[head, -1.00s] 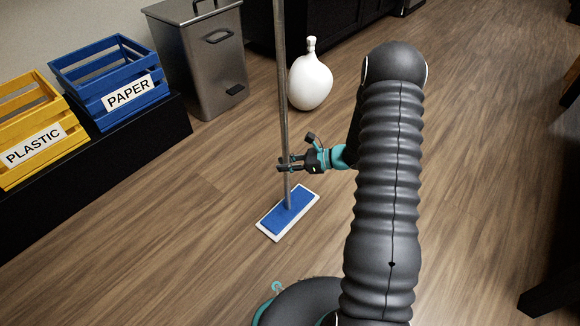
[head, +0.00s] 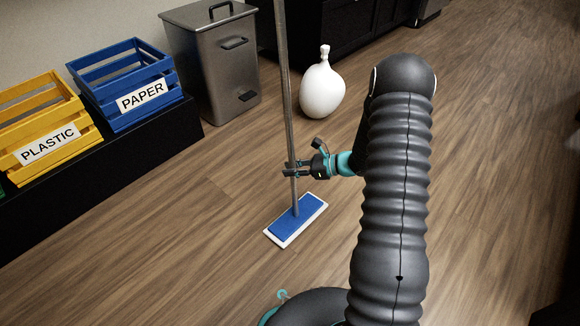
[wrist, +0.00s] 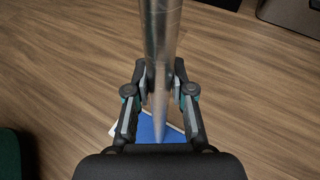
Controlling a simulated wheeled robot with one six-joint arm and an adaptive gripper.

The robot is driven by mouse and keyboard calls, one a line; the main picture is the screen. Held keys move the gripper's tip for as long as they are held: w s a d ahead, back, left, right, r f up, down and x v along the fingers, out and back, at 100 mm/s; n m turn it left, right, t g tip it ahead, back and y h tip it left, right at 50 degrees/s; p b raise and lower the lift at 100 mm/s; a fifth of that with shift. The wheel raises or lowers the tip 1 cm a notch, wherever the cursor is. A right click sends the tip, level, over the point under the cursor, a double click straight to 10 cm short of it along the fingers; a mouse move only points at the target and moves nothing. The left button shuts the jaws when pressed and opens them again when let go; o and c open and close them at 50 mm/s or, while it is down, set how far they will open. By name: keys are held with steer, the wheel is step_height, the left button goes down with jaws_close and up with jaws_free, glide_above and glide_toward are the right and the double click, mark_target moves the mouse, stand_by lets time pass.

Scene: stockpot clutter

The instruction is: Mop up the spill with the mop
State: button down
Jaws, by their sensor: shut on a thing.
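The mop has a long grey metal handle (head: 287,100) and a flat blue head with a white edge (head: 311,208). It stands nearly upright with its head down at the wooden floor. My gripper (head: 291,169) is shut on the lower part of the handle, above the head. In the wrist view the two fingers (wrist: 161,88) close on the handle from both sides, and part of the blue head shows below. I see no spill in either view; the floor under the mop head is hidden.
A yellow PLASTIC crate (head: 40,112) and a blue PAPER crate (head: 122,79) sit on a black ledge (head: 100,165) at left. Bare floor (head: 190,235) lies left of the mop head.

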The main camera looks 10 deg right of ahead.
mark_target(289, 151)
steer(key=shift+s+d, duration=1.35)
steer(key=shift+s, duration=0.5)
steer(key=w+a, duration=0.3)
steer(key=w, duration=0.2)
steer(key=shift+a, duration=0.3)
steer(key=shift+r+p, duration=2.1)
steer(key=shift+r, duration=1.35)
steer(key=shift+d+f, duration=0.1)
steer(key=shift+d, duration=0.05)
